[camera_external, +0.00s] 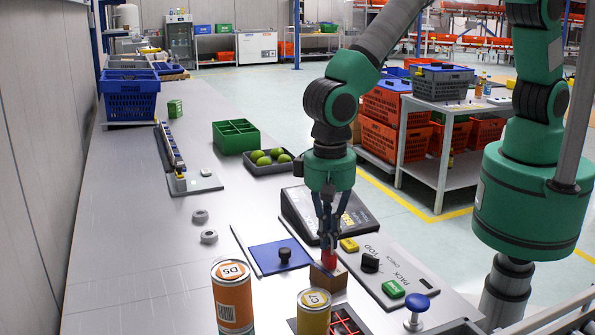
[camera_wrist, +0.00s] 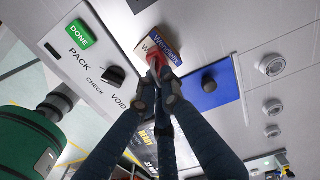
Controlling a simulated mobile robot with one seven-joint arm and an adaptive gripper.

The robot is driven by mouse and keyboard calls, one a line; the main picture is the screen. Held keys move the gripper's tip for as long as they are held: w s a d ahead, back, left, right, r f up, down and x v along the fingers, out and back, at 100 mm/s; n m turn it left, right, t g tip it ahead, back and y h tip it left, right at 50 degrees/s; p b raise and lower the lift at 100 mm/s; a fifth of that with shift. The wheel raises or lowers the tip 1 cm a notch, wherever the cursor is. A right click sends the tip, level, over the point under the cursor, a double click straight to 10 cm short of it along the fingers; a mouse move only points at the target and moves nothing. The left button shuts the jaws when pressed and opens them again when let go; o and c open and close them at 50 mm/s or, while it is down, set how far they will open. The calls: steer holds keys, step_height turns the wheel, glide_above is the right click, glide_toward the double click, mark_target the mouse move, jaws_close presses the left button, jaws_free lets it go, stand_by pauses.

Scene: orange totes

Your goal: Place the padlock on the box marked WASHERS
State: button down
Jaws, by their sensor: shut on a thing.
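My gripper (camera_external: 328,238) is shut on a red padlock (camera_external: 328,258) and points straight down. The small brown box (camera_external: 328,279) is directly below it on the bench. The padlock (camera_wrist: 154,61) overlaps the box's near edge there, between my fingertips (camera_wrist: 157,78). I cannot tell whether the padlock touches the box top. My fingers hide part of the padlock.
A blue plate with a black knob (camera_external: 284,254) lies left of the box. A panel with PACK, CHECK and VOID labels (camera_external: 385,272) lies right. Cans (camera_external: 233,295) stand in front, and a scale (camera_external: 330,212) sits behind. The bench's left side is mostly clear.

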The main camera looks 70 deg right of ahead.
steer(key=shift+f, duration=0.15)
steer(key=c, duration=1.9)
jaws_free()
step_height(320, 180, up, 12)
steer(key=shift+a+r+p, duration=0.15)
steer(key=shift+r+p, duration=0.05)
steer(key=shift+p, duration=0.25)
